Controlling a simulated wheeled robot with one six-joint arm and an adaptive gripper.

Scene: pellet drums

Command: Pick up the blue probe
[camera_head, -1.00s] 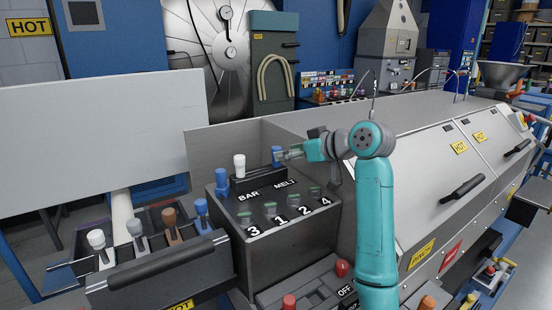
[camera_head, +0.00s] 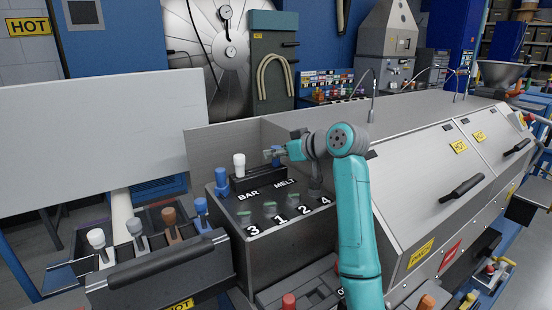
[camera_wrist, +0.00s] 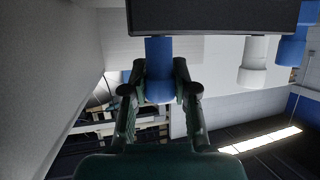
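A blue probe (camera_head: 276,151) stands at the right end of the black rack (camera_head: 256,183) on the grey numbered box. My gripper (camera_head: 272,155) reaches it from the right. In the wrist view the blue probe (camera_wrist: 160,85) is between the two fingers of my gripper (camera_wrist: 160,70). The fingers lie close along both its sides, and I cannot tell whether they press on it. The probe is still at the rack, and its lower part is hidden there. A white probe (camera_head: 239,163) and another blue one (camera_head: 221,180) stand left of it.
A grey panel (camera_head: 225,150) stands close behind the rack. Several handled tools, including a brown one (camera_head: 172,224) and a blue one (camera_head: 201,212), stand in a tray at left. A long grey machine (camera_head: 440,170) fills the right.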

